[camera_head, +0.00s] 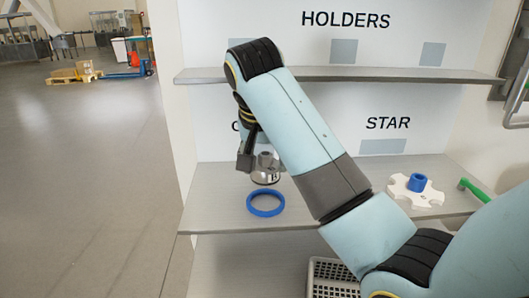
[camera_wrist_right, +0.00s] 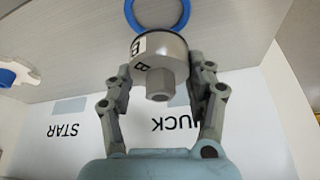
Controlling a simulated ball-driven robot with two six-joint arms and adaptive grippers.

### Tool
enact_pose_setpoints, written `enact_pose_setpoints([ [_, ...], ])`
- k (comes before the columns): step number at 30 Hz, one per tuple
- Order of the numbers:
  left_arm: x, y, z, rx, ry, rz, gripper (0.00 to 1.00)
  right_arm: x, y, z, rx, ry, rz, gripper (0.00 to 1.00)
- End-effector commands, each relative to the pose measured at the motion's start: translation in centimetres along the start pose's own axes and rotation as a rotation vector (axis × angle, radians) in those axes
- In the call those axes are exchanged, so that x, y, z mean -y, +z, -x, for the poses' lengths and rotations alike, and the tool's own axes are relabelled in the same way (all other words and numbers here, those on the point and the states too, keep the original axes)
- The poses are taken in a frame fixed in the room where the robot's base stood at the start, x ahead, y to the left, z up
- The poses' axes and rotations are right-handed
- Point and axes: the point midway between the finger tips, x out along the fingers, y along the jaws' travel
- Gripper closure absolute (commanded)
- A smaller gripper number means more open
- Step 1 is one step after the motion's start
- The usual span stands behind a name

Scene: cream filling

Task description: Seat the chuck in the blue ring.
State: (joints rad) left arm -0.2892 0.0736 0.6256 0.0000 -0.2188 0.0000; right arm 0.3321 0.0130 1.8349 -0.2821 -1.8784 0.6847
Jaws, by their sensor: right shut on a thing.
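The chuck (camera_head: 266,174) is a silvery cylinder with a narrower nut-like end and a black letter mark. My right gripper (camera_head: 256,164) is shut on it and holds it above the shelf, just behind and above the blue ring in the head view. In the right wrist view the chuck (camera_wrist_right: 158,62) sits between both fingers of the gripper (camera_wrist_right: 160,75). The blue ring (camera_head: 265,213) lies flat and empty near the shelf's front edge; part of it (camera_wrist_right: 181,20) shows beyond the chuck in the wrist view. My left gripper is not in view.
A white star-shaped piece with a blue hub (camera_head: 418,184) lies on the lower shelf (camera_head: 217,185) at right, near a green-ended handle (camera_head: 470,187). An upper shelf (camera_head: 408,75) runs above. A grey basket (camera_head: 330,276) is below. My right arm covers the shelf's middle.

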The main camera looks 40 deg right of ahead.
Motion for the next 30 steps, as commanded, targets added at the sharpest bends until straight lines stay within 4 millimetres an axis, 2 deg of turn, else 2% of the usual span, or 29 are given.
enact_pose_setpoints([
  [10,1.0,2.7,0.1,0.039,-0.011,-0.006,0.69,0.0,0.8,-1.8,0.0,0.0,0.0,1.0],
  [14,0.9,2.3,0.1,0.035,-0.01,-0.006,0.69,0.0,1.1,-2.6,0.0,0.0,0.0,1.0],
  [21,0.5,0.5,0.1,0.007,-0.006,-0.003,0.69,0.1,1.5,-3.7,-0.001,-0.001,-0.001,1.0],
  [30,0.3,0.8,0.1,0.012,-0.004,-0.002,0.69,0.0,1.6,-4.0,-0.001,-0.001,-0.001,1.0],
])
